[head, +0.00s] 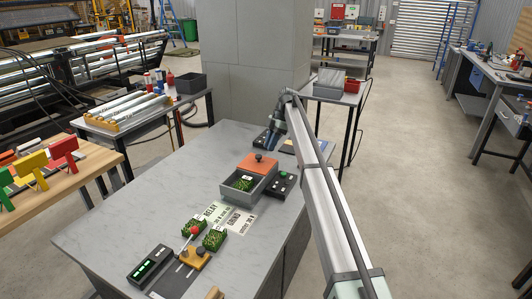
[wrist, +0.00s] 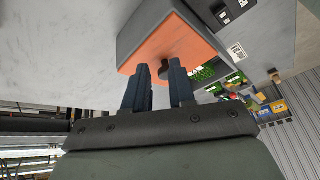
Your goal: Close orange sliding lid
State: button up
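The orange lid (head: 262,164) with a dark round knob (head: 258,156) covers the far part of a grey box (head: 240,198). In the head view my gripper (head: 270,145) is just beyond the knob, low over the lid's far side. I cannot tell whether a finger touches the knob.
A dark button box (head: 281,184) stands close to the right of the grey box. The grey table (head: 150,205) is clear to the left.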

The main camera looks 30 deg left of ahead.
jog(key=w+d+r+m+y, duration=0.1)
jog(key=m, duration=0.2)
jog(key=w+d+r+m+y, duration=0.1)
jog(key=w+d+m, duration=0.1)
jog(key=m, duration=0.2)
jog(key=w+d+r+m+y, duration=0.1)
jog(key=w+r+m, duration=0.1)
jog(key=m, duration=0.1)
jog(key=shift+d+r+m, duration=0.1)
jog(key=shift+d+m, duration=0.1)
jog(key=shift+m, duration=0.1)
grip_shut()
jog(key=m, duration=0.2)
send_near(266, 159)
jog(key=a+f, duration=0.3)
jog(key=f, duration=0.1)
jog(key=shift+s+a+f+y, duration=0.1)
jog(key=shift+s+a+y, duration=0.1)
jog(key=shift+s, duration=0.3)
jog(key=shift+s+a+y, duration=0.1)
jog(key=shift+s+a, duration=0.1)
jog(key=shift+s, duration=0.3)
jog(key=shift+s+a, duration=0.25)
jog(key=shift+s, duration=0.45)
jog(key=shift+s, duration=0.1)
jog(key=s, duration=1.2)
jog(key=shift+s, duration=0.3)
jog(key=shift+n, duration=0.3)
